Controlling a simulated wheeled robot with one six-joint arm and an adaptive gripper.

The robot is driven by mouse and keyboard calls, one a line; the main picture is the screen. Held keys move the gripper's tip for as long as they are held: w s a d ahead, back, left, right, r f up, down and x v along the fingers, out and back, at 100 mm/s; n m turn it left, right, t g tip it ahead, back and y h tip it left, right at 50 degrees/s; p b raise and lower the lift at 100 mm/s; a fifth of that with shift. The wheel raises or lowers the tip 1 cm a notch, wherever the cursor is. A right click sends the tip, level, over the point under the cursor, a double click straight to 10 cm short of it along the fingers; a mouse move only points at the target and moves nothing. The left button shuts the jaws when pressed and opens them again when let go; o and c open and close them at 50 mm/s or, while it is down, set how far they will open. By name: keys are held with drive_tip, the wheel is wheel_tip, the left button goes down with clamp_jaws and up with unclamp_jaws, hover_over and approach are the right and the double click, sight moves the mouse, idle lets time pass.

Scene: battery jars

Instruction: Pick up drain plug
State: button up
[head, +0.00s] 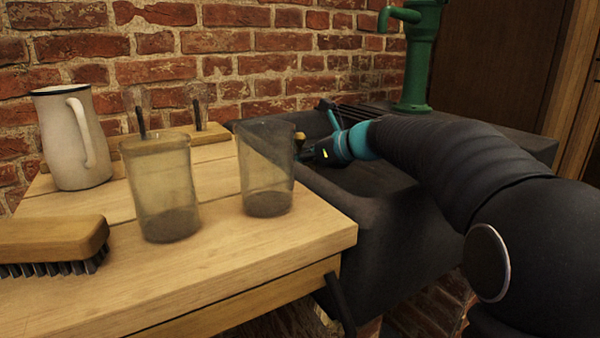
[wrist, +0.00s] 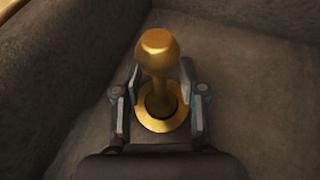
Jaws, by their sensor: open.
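The drain plug (wrist: 158,62) is brass-coloured, with a rounded knob on a stem that rises from a round brass flange. In the wrist view it stands on the grey floor of the sink (wrist: 240,45). My gripper (wrist: 160,92) is open, with one finger on each side of the plug's stem. I cannot tell whether either finger touches it. In the head view my gripper (head: 312,152) reaches down into the dark sink (head: 375,195), and a small brass bit of the plug (head: 299,137) shows beside the right glass jar.
Two glass jars (head: 163,190) (head: 268,170) stand on the wooden table (head: 240,270) left of the sink. A white jug (head: 70,140) and a brush (head: 50,240) are further left. A green pump (head: 417,60) rises behind the sink, by the brick wall.

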drive_tip(key=shift+r, duration=0.1)
clamp_jaws()
